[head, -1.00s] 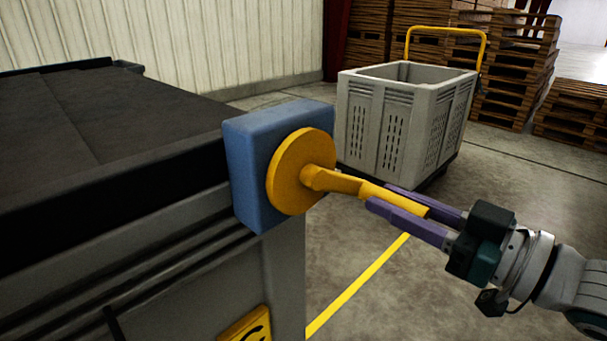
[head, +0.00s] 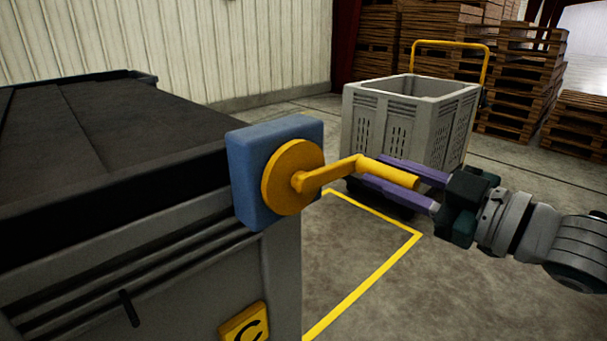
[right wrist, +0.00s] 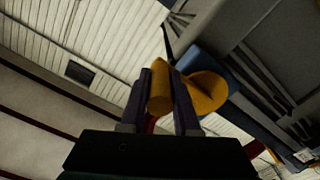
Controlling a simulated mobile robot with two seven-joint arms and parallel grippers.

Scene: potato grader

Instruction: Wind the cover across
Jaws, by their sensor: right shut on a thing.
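The dark cover (head: 120,115) lies over the top of the grey bin or trailer (head: 130,285) at the left in the head view. A blue box (head: 248,190) on its near corner carries a yellow disc with a crank (head: 325,175), whose arm points right and a little up. My right gripper (head: 385,180) has its purple fingers shut on the crank's yellow handle. The right wrist view shows the handle (right wrist: 160,92) between the two fingers (right wrist: 158,95). My left gripper is in neither view.
A grey slatted crate (head: 405,125) with a yellow push bar stands behind the crank. Pallet stacks (head: 435,45) stand farther back. A yellow floor line (head: 370,285) marks the floor. A yellow sign (head: 243,323) marked C is on the bin's side.

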